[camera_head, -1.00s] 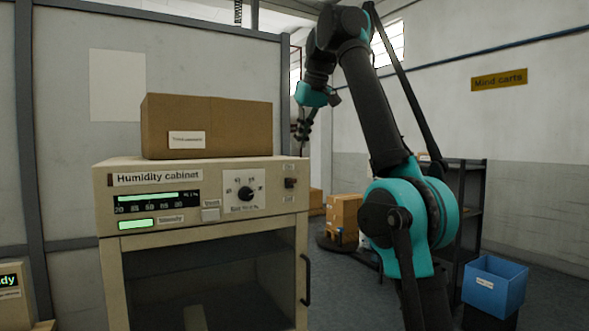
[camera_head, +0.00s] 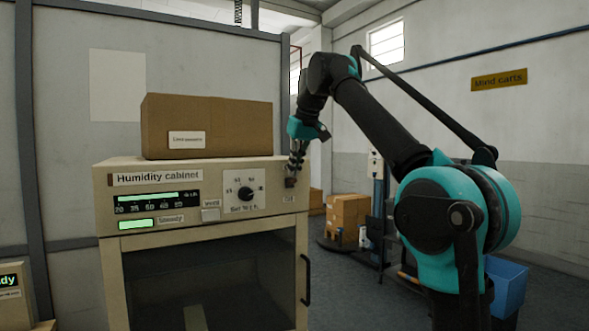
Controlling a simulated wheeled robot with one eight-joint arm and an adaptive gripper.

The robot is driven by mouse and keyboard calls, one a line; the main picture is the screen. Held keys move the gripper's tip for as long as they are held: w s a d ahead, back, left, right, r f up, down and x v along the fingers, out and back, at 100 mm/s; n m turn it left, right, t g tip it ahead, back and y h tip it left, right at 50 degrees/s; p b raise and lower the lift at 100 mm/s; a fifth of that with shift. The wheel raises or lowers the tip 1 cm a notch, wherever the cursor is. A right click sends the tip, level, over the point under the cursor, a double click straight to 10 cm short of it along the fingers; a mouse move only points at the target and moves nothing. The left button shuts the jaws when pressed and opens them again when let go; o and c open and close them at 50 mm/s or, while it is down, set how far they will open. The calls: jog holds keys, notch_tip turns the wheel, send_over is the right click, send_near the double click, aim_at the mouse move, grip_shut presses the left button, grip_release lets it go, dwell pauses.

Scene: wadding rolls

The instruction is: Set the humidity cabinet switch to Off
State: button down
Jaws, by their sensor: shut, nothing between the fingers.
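The beige humidity cabinet (camera_head: 250,218) stands at left centre, with its name label at the upper left of the panel. Its small dark switch (camera_head: 290,183) is at the right end of the panel. A small label (camera_head: 289,198) sits just below the switch, too small to read surely. My gripper (camera_head: 292,171) is shut and empty, pointing down, with its fingertips at or just above the switch. It hides the upper label and part of the switch. I cannot tell whether the fingers touch the switch or which way the switch is set.
A cardboard box (camera_head: 225,125) rests on top of the cabinet. The panel also bears a dial (camera_head: 245,193), a lit display and a small button. The cabinet door handle (camera_head: 307,280) juts out below. Cartons (camera_head: 347,213) and a blue bin (camera_head: 508,285) stand to the right.

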aim_at(295, 179)
jog(key=shift+s+d+f+t+y, duration=0.3)
jog(key=shift+t+y, duration=0.2)
jog(key=shift+t, duration=0.2)
dwell(0.6)
jog(key=f+t+y, duration=0.1)
jog(key=s+t+y, duration=0.1)
jog(key=t, duration=0.1)
jog(key=shift+s+d+f, duration=0.1)
jog(key=shift+d+f, duration=0.2)
jog(key=shift+f, duration=0.1)
jog(key=shift+r, duration=0.2)
jog(key=shift+r, duration=0.65)
